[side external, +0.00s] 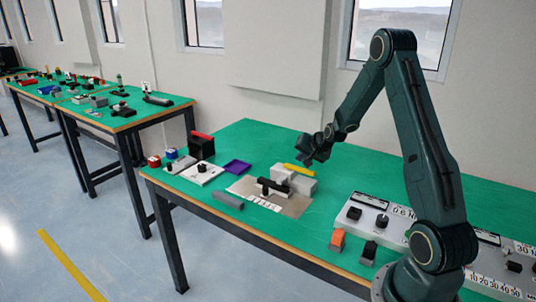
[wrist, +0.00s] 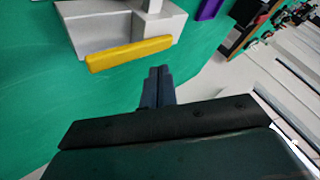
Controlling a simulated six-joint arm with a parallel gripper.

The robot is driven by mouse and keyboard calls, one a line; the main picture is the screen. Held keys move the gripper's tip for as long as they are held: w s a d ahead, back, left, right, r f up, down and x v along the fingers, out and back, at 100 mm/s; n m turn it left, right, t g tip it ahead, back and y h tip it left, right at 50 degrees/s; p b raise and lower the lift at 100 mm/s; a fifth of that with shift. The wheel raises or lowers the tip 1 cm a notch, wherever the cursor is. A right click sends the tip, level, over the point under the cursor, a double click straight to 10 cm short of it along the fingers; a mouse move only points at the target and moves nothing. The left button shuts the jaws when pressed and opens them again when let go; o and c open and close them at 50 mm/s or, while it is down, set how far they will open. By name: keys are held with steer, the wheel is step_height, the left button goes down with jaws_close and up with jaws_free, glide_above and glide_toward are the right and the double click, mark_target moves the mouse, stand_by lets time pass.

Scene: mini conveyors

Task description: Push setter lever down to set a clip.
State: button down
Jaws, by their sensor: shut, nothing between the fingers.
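A yellow bar, which looks like the setter lever (side external: 299,170), sits at the top of a grey block (side external: 302,186) on a tan plate (side external: 240,188). In the wrist view the yellow lever (wrist: 130,52) lies along the near edge of the grey block (wrist: 120,25). My gripper (side external: 305,158) is just above and behind the lever in the side view, with no clear contact. In the wrist view its fingers (wrist: 159,80) are together and empty, apart from the lever's right end. Small white pieces (side external: 264,203) lie in a row on the plate; I cannot tell whether they are clips.
A purple tray (side external: 237,167), a black box with a red top (side external: 201,147) and a grey bar (side external: 228,200) are to the left. A control box with dials (side external: 375,220) and an orange block (side external: 337,239) are to the right. Green table behind the plate is clear.

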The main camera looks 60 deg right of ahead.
mark_target(298, 167)
steer(key=shift+f, duration=0.65)
steer(key=shift+f, duration=1.35)
stand_by(3.3)
steer(key=shift+r, duration=1.3)
steer(key=shift+r, duration=2.55)
